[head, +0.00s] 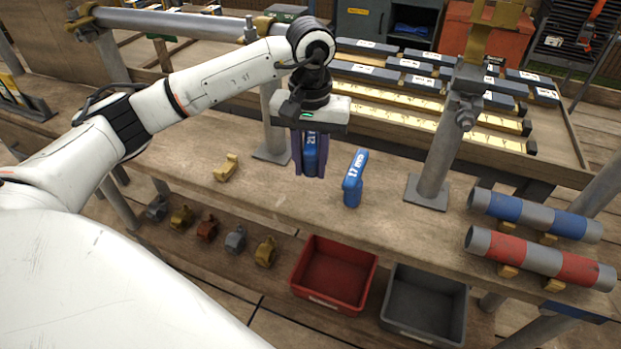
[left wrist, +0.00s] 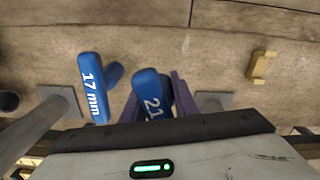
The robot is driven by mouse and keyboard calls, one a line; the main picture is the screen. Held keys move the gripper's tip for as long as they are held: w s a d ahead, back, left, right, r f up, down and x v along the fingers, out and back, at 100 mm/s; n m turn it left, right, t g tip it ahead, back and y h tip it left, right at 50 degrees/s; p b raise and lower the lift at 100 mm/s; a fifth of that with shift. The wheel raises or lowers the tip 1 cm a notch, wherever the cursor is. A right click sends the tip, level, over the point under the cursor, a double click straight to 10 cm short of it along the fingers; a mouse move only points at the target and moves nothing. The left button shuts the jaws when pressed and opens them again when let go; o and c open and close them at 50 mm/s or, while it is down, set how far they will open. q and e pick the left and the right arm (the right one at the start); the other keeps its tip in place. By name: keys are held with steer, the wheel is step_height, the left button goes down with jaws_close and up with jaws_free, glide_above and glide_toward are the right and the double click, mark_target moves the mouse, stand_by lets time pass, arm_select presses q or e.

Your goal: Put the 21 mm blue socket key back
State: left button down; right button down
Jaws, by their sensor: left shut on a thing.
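The blue 21 mm socket key (head: 311,150) is upright between the purple fingers of my left gripper (head: 310,160), over the plank bench. My left gripper is shut on it, and its label reads 21 in the left wrist view (left wrist: 152,92). I cannot tell whether the 21 mm key touches the bench. My right gripper is not in view.
A yellow clamp (head: 225,168) lies on the bench to the left. A scaffold post (head: 434,160) stands to the right, beside blue-banded (head: 535,215) and red-banded (head: 540,257) tubes. A red bin (head: 334,274) and a grey bin (head: 425,303) sit below the front edge. A labelled rack (head: 400,108) lies behind.

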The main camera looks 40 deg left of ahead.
mark_target(311, 191)
arm_select(q)
steer(key=shift+f, duration=2.15)
steer(key=shift+f+b, duration=0.2)
steer(key=shift+b, duration=0.1)
steer(key=c, duration=1.8)
jaws_free()
steer(key=shift+f, duration=0.1)
steer(key=shift+c, duration=0.2)
steer(key=o, duration=0.4)
steer(key=shift+o, duration=0.2)
